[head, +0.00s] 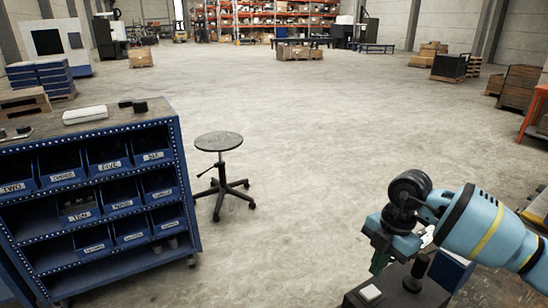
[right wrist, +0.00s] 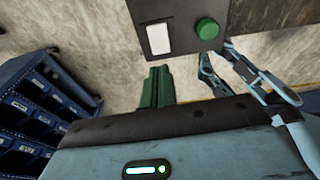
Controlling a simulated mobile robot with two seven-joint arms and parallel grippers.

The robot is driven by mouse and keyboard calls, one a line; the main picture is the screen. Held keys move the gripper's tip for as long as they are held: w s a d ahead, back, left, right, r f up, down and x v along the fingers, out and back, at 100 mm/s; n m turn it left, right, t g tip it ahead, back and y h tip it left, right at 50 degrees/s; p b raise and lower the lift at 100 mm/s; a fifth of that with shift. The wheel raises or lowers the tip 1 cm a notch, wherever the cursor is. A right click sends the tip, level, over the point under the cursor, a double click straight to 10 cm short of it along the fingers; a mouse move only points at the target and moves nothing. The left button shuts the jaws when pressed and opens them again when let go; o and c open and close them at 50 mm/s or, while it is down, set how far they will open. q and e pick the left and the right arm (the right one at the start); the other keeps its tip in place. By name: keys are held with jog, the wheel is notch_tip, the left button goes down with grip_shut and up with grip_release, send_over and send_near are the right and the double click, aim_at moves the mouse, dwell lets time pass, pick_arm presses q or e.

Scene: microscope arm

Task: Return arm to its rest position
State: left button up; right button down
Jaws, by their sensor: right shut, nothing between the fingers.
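My right arm comes in from the right in the head view. Its right gripper (head: 380,262) points down, with dark green fingers closed together and nothing between them. The shut green fingers also show in the right wrist view (right wrist: 157,87), apart from the dark box beyond them. My left gripper does not show in the head view. No microscope can be made out in either view.
A blue bin rack (head: 110,235) stands at left, beside a round stool (head: 219,142). Open concrete floor lies ahead.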

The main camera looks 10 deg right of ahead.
jog(key=s+a+f+t+y, duration=0.1)
jog(key=s+a+t+y, duration=0.15)
jog(key=a+y, duration=0.45)
jog(key=s+a+f+m+t+y, duration=0.1)
jog(key=s+a+y, duration=0.3)
jog(key=a, duration=0.6)
jog(key=s+a+f+t+y, duration=0.1)
jog(key=s+a+y, duration=0.2)
jog(key=a+y, duration=0.4)
jog(key=s+d+f+m+t+h, duration=0.4)
jog(key=d+f+m+t+h, duration=0.5)
jog(key=f+m+t+h, duration=0.55)
jog(key=s+d+f+m+g+h, duration=0.1)
jog(key=s+d+f+m+g, duration=0.1)
jog(key=s, duration=0.6)
jog(key=s+d+f+m+g+h, duration=0.2)
jog(key=s+d+f+m+g, duration=0.1)
jog(key=s+f+g, duration=0.4)
notch_tip(320, 180, down, 2)
jog(key=shift+s+d, duration=0.6)
jog(key=shift+d, duration=0.05)
jog(key=shift+h, duration=0.25)
